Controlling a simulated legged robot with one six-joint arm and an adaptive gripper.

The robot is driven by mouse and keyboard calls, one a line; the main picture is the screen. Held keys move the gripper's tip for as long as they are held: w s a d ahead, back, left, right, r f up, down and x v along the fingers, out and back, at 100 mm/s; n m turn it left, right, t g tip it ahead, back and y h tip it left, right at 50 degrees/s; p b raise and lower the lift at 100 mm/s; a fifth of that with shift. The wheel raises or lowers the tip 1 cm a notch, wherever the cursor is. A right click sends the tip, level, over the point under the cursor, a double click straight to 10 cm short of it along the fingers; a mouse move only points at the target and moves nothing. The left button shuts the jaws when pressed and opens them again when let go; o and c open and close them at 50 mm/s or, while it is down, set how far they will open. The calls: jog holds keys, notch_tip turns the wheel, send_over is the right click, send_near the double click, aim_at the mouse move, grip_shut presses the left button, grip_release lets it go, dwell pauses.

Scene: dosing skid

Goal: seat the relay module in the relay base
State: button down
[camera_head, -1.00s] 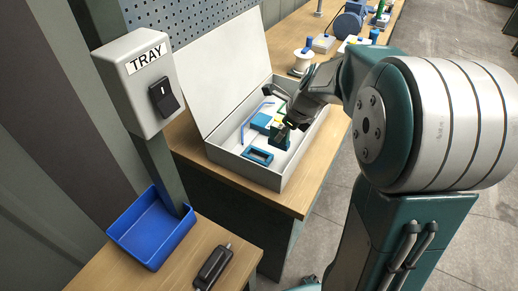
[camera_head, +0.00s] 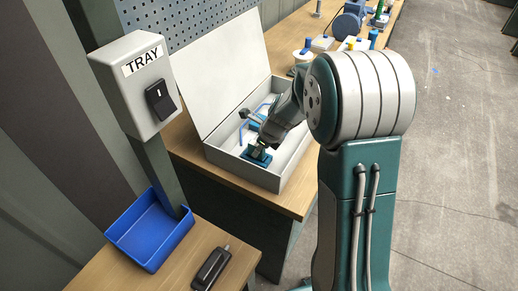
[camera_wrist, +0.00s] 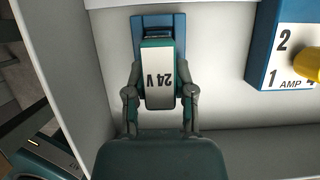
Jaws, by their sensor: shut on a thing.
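The relay module (camera_wrist: 159,85), teal with a white "24 V" label, is between the two fingers of my gripper (camera_wrist: 160,95) in the wrist view. My gripper is shut on it. The blue relay base (camera_wrist: 166,20) lies behind the module on the pale floor of the open box, and the module covers most of it. In the head view my gripper (camera_head: 260,147) is low in the box, right at the base (camera_head: 256,158). I cannot tell whether the module is in the base or just above it.
The white box (camera_head: 240,171) has raised walls and an open lid (camera_head: 218,78). A blue block marked "AMP" (camera_wrist: 276,43) with a yellow knob stands right of the base. A blue tray (camera_head: 150,232) and a black device (camera_head: 211,268) are at the front left.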

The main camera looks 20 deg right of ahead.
jog(key=shift+c, duration=2.3)
grip_release()
jog(key=shift+f, duration=0.1)
jog(key=s+d+r+n, duration=0.1)
jog(key=s+r+n, duration=0.25)
jog(key=r, duration=0.45)
jog(key=s+r+n, duration=0.2)
jog(key=s+r, duration=0.3)
jog(key=r, duration=0.3)
jog(key=s+a+r+n+t+h, duration=0.1)
jog(key=s+n, duration=0.8)
jog(key=n, duration=0.1)
jog(key=s+r+n+t+h, duration=0.1)
jog(key=s+r+n+h, duration=0.1)
jog(key=s+n, duration=0.8)
jog(key=shift+a+r+n, duration=0.25)
jog(key=shift+a+n, duration=0.1)
jog(key=shift+n, duration=0.4)
